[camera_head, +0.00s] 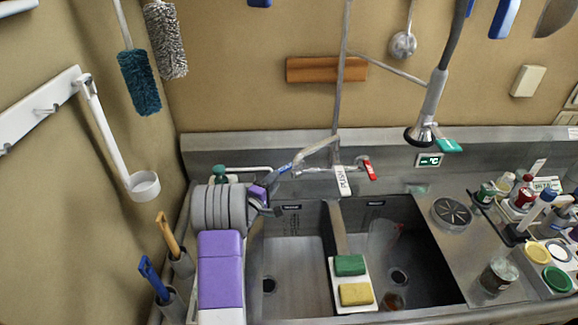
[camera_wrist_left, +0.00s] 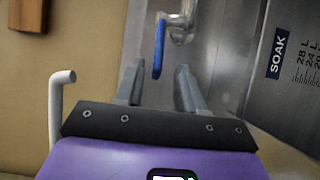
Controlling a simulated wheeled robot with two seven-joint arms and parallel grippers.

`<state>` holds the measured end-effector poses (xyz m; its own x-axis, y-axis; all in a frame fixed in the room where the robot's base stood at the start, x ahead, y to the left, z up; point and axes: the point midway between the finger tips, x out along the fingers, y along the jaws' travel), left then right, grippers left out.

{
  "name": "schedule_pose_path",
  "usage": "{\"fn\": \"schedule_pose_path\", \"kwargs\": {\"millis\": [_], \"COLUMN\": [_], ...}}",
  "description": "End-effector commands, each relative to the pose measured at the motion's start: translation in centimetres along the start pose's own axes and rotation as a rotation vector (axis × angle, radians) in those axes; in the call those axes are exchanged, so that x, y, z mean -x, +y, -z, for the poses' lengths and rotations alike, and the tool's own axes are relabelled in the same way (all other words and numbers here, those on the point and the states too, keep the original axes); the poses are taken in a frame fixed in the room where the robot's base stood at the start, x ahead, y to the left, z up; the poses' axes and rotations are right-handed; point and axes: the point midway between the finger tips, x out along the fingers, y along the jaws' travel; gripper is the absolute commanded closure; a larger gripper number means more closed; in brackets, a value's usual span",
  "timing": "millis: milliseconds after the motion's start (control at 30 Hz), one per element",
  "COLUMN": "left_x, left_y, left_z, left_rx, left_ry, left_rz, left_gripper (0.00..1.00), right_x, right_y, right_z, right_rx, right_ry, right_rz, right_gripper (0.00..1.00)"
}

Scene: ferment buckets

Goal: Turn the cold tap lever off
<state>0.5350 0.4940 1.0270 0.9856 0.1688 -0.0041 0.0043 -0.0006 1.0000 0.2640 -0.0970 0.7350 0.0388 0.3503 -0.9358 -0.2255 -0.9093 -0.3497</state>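The cold tap lever is a blue handle (camera_head: 285,168) on the left end of the tap at the back wall of the sink. In the left wrist view the blue lever (camera_wrist_left: 158,47) points towards me, just beyond the fingertips and in line with the gap between them. The metal tap body (camera_wrist_left: 181,27) shows behind it. My left gripper (camera_head: 282,190) is open and empty, close to the lever at the sink's back left. Its two grey fingers stand apart in the wrist view (camera_wrist_left: 158,80). My right gripper is not in view.
A red lever (camera_head: 369,170) is on the tap's right end, beside a white PUSH tag (camera_head: 343,180). A thin pipe (camera_wrist_left: 58,105) stands left of my gripper. Sponges (camera_head: 350,265) rest on a white tray between the basins. Bottles crowd the right counter.

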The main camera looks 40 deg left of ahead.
Motion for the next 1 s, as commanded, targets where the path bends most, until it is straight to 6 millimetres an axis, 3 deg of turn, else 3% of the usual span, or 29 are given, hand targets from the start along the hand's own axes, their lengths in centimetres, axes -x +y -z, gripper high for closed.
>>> {"fn": "schedule_pose_path", "kwargs": {"millis": [400, 867, 1000], "left_x": [-5.8, -6.9, -6.9], "left_y": [0.0, 0.1, 0.1], "left_z": [-0.1, 0.0, 0.0], "left_rx": [-0.002, 0.0, 0.0], "left_ry": [-0.001, 0.0, 0.0], "left_rz": [-0.001, 0.0, -0.001], "left_gripper": [0.62, 0.62, 0.83], "right_x": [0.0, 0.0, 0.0], "right_y": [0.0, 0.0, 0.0], "right_z": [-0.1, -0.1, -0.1], "right_rx": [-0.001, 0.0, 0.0], "right_ry": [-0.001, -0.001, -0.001], "right_rz": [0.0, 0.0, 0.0], "right_gripper": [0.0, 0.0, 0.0]}}
